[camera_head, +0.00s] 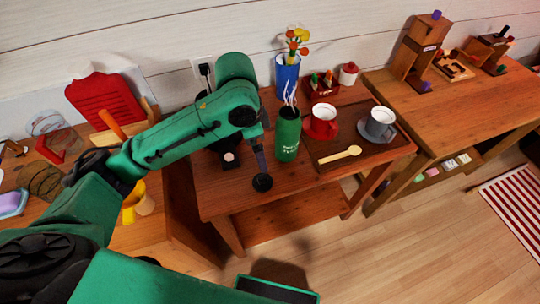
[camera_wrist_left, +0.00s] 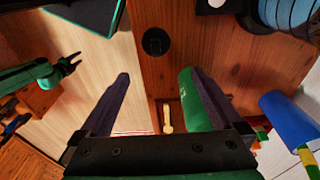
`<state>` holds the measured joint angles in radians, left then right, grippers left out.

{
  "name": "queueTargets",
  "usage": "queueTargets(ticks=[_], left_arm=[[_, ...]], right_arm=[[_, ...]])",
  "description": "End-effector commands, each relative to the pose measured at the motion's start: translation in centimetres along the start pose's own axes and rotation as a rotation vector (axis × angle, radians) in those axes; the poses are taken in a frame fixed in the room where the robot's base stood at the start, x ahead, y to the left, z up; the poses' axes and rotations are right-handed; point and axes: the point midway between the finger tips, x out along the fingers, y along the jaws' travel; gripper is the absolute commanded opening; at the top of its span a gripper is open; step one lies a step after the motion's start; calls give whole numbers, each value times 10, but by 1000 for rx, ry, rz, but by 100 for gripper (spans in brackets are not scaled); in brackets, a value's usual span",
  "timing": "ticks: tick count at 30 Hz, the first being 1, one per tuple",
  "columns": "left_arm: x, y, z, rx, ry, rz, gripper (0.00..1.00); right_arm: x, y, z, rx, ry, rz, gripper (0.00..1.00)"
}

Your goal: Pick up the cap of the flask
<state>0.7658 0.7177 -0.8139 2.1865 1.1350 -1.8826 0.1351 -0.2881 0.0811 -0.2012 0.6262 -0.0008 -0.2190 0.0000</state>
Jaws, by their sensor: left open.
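The cap, a round black disc (camera_head: 262,182), lies on the wooden table near its front edge. In the left wrist view the cap (camera_wrist_left: 156,41) shows beyond and between my fingertips, apart from them. The green flask (camera_head: 288,138) stands upright to its right, with white steam above its top. In the left wrist view the flask (camera_wrist_left: 188,94) is partly hidden behind a finger. My left gripper (camera_head: 258,161) points down by the cap, open and empty; its fingers (camera_wrist_left: 158,76) are spread. My right gripper (camera_wrist_left: 70,63) is small, away to the left, and looks open.
A wooden spoon (camera_head: 340,155), a red mug (camera_head: 322,122) and a grey cup (camera_head: 379,125) are on the right. A blue vase (camera_head: 287,76) of flowers stands behind the flask. The table's front is clear.

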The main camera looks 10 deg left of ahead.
Motion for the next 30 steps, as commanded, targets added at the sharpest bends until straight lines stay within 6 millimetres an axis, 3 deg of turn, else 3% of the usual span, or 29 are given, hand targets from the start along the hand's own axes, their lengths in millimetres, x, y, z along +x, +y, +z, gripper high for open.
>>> queueTargets(ticks=[3, 5, 12, 14, 17, 21, 23, 30], left_arm=[[10, 0, 2, 0, -11, 4, 100], [24, 0, 2, 1, -11, 5, 100], [81, 0, 1, 1, -6, 4, 100], [89, 0, 1, 1, -5, 3, 100], [101, -1, 3, 0, -6, 2, 100], [129, -2, 5, 2, -6, 3, 100], [138, -2, 5, 2, -4, 1, 100], [144, -2, 5, 3, -3, -1, 100]], right_arm=[[0, 5, -21, 0, 32, 7, 49], [-1, 5, -21, 1, 33, 7, 49], [-6, -4, 37, 3, -61, -6, 49], [-6, -5, 42, 3, -68, -7, 49], [-9, -3, 32, 3, -54, -5, 49], [-14, 1, -2, 2, 1, 1, 49], [-14, 2, -8, 2, 12, 3, 49], [-13, -2, 8, 3, -14, -3, 49]])
